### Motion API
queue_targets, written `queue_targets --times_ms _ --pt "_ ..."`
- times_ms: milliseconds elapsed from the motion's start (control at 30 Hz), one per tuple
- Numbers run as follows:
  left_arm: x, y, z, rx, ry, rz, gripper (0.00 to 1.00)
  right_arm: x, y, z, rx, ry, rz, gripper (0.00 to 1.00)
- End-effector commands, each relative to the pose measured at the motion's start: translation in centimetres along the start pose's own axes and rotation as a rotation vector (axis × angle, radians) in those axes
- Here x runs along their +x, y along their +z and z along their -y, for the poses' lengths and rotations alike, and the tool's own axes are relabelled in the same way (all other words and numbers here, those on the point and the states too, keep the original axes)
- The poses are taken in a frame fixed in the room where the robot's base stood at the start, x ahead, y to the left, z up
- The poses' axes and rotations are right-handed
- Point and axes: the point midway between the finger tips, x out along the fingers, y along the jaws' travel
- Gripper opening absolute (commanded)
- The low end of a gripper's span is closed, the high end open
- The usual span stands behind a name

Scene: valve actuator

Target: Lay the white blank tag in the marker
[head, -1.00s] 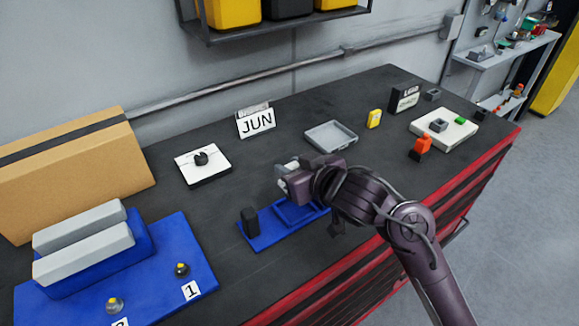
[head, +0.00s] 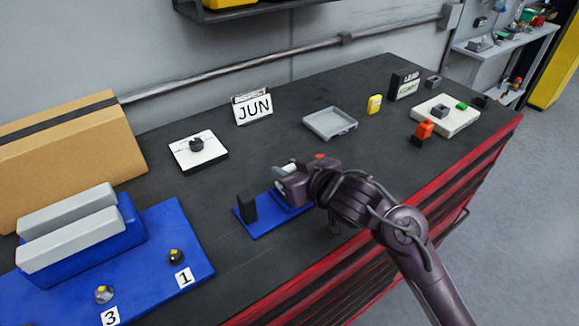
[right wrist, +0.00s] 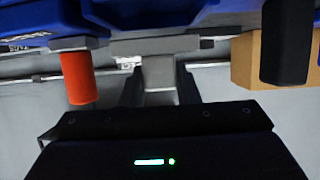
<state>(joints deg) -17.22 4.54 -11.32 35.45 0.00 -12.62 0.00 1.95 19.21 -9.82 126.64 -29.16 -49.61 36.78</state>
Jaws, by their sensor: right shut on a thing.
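The marker appears to be the blue base (head: 262,228) with an upright black post (head: 246,206) at its left end; the post also shows in the right wrist view (right wrist: 286,42). My right gripper (head: 283,185) is low over the base, right of the post, and hides part of it. In the right wrist view it is shut on a light grey piece (right wrist: 160,74). I cannot tell whether this is the white blank tag. An orange-red cylinder (right wrist: 79,78) stands beside it; a red spot (head: 320,156) shows behind the gripper. My left gripper is not in view.
A grey tray (head: 352,127), a JUN sign (head: 254,108) and a white plate with a black knob (head: 185,160) stand behind. A blue board (head: 195,225) and a cardboard box (head: 70,150) are at left.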

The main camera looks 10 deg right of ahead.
Motion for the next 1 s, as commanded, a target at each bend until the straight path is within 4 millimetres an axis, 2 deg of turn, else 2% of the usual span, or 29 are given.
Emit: queue_targets --times_ms 1000 --pt "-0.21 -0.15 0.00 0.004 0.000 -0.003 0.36 0.12 0.34 -0.02 0.000 0.001 0.000 0.00"
